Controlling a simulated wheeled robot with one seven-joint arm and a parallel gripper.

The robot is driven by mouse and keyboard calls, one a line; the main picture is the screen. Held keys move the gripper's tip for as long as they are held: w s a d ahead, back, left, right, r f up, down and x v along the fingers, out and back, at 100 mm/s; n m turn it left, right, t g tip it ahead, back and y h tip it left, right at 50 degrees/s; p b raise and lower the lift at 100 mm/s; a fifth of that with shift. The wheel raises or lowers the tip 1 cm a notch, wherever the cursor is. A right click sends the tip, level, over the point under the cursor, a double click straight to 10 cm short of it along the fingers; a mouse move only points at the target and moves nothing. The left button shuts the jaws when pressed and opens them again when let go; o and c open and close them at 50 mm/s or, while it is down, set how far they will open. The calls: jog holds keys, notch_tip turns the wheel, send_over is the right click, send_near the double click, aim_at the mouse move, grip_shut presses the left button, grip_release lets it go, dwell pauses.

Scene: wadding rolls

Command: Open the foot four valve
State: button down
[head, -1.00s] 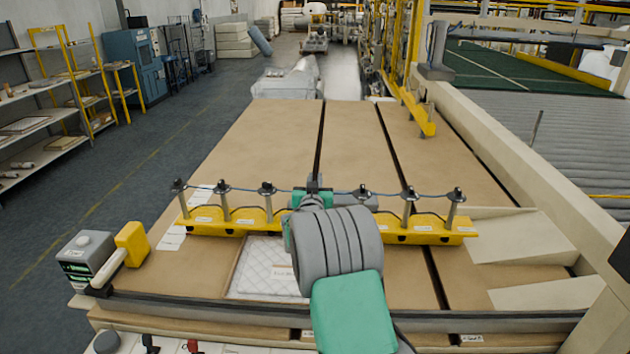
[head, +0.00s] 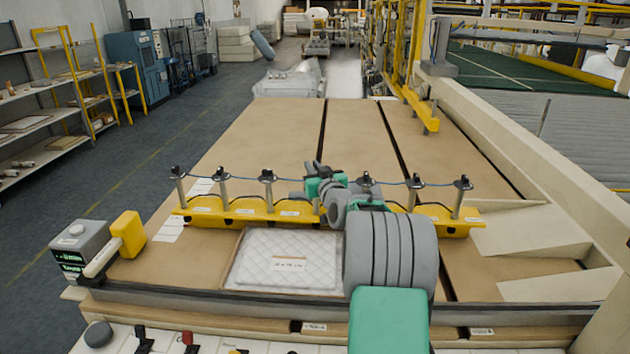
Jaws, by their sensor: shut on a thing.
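A yellow bar (head: 245,209) lies across the brown table, with a row of upright metal feet topped by black valves. The first (head: 176,171), second (head: 222,173) and third (head: 267,175) valves show to the left. Others show at right, such as the end one (head: 463,183). My gripper (head: 318,174) is at the middle foot, fourth from the left, and is shut on its valve. The jaws and wrist hide most of that valve, so I cannot tell how far it is turned. My forearm comes in from the lower right.
A quilted white pad (head: 285,262) lies in front of the bar. A grey box (head: 80,243) and a yellow block (head: 128,234) stand at the left table edge. Several switches line the front edge. A thin blue line runs along the valve tops.

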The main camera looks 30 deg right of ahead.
jog(key=shift+a+n+g+y+b, duration=0.25)
jog(key=shift+n+y+b, duration=0.4)
jog(key=shift+n+y, duration=0.95)
jog(key=shift+a+n+g+y+b, duration=0.1)
jog(key=shift+a+n+y+b, duration=0.5)
jog(key=shift+y, duration=1.75)
jog(key=shift+a+n+g+y+b, duration=0.15)
jog(key=shift+n+y+b, duration=0.6)
jog(key=shift+n+y, duration=1.05)
jog(key=shift+s+a+n+g+y+p, duration=0.15)
jog(key=shift+n+g+y+p, duration=0.25)
jog(key=shift+y, duration=0.65)
jog(key=c, duration=1.5)
grip_release()
jog(key=shift+o, duration=0.3)
